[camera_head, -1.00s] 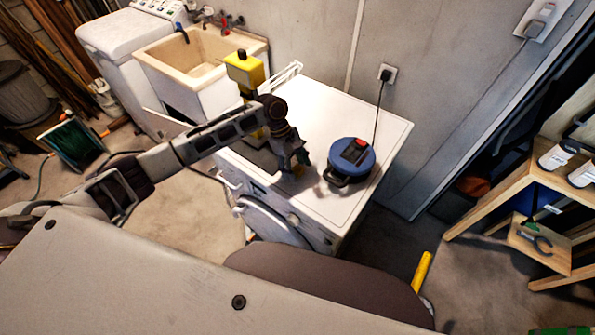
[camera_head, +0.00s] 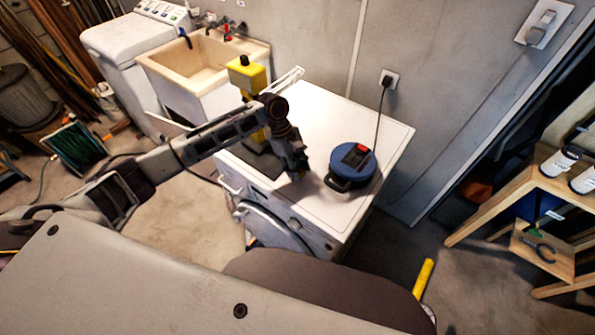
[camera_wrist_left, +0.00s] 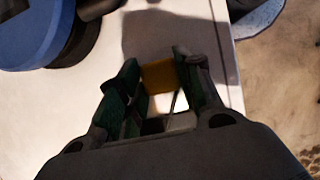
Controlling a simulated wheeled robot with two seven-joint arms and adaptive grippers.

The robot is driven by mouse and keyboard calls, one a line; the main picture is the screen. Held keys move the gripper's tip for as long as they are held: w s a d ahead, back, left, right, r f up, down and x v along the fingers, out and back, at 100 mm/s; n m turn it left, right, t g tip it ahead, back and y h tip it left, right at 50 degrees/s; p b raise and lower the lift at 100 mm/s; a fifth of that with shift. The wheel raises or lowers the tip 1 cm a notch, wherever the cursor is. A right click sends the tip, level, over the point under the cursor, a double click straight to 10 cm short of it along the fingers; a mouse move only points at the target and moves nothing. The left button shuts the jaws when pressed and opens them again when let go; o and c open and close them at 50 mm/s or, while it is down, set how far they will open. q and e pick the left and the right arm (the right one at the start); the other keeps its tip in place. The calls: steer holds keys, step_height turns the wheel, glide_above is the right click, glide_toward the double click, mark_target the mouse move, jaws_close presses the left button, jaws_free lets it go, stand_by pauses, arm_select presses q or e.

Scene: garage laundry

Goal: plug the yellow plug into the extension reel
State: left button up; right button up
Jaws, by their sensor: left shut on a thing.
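The extension reel (camera_head: 367,180) is a round blue reel with a dark top and a red part. It sits on the white washing machine top, and its blue edge shows at the upper left of the left wrist view (camera_wrist_left: 30,32). My left gripper (camera_head: 300,175) is low over the machine top, just left of the reel and apart from it. In the left wrist view, its fingers are shut on the yellow plug (camera_wrist_left: 158,77). The plug's prongs cannot be made out. My right gripper is not in view.
A tall yellow object with a black knob (camera_head: 246,76) stands behind my left forearm. A black cord runs from the reel to a wall socket (camera_head: 389,78). The white machine top (camera_head: 330,113) is clear behind the reel. A sink (camera_head: 205,60) stands at the back left.

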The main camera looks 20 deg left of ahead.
mark_target(298, 169)
arm_select(q)
steer(key=shift+r, duration=4)
steer(key=shift+r, duration=0.1)
